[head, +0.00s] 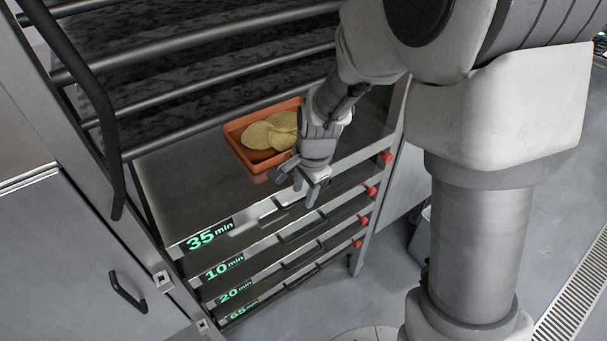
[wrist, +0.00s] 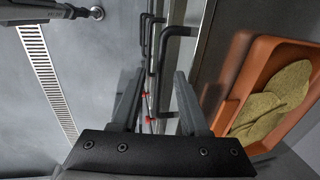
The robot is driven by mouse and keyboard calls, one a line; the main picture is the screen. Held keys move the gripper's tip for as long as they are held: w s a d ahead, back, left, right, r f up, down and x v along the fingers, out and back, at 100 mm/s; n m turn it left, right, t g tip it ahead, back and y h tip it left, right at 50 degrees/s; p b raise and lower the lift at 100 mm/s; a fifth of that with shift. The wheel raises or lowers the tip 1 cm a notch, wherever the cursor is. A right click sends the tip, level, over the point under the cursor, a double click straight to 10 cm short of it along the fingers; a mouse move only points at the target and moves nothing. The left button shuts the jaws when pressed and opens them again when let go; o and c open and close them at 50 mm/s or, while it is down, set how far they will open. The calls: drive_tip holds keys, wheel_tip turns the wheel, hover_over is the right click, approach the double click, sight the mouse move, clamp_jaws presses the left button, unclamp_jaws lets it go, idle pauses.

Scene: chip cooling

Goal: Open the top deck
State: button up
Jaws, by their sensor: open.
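The top deck (head: 165,195) is a dark grey drawer with a green "35 min" label at its front left. My gripper is open and points down near the right part of the top deck's front edge. In the wrist view my gripper (wrist: 158,98) has its two fingers spread, with nothing held between them. Dark handles (wrist: 170,32) show beyond the fingers. I cannot tell if a finger touches the handle.
An orange tray (head: 236,137) with several yellowish chips (head: 268,134) sits on top of the deck, close behind my gripper. Lower decks carry labels such as "10 min" (head: 224,268). Red knobs (head: 371,191) line the rack's right side. Floor in front is clear.

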drive_tip(key=shift+w+f, duration=0.1)
drive_tip(key=shift+f, duration=0.5)
clamp_jaws()
idle(1.1)
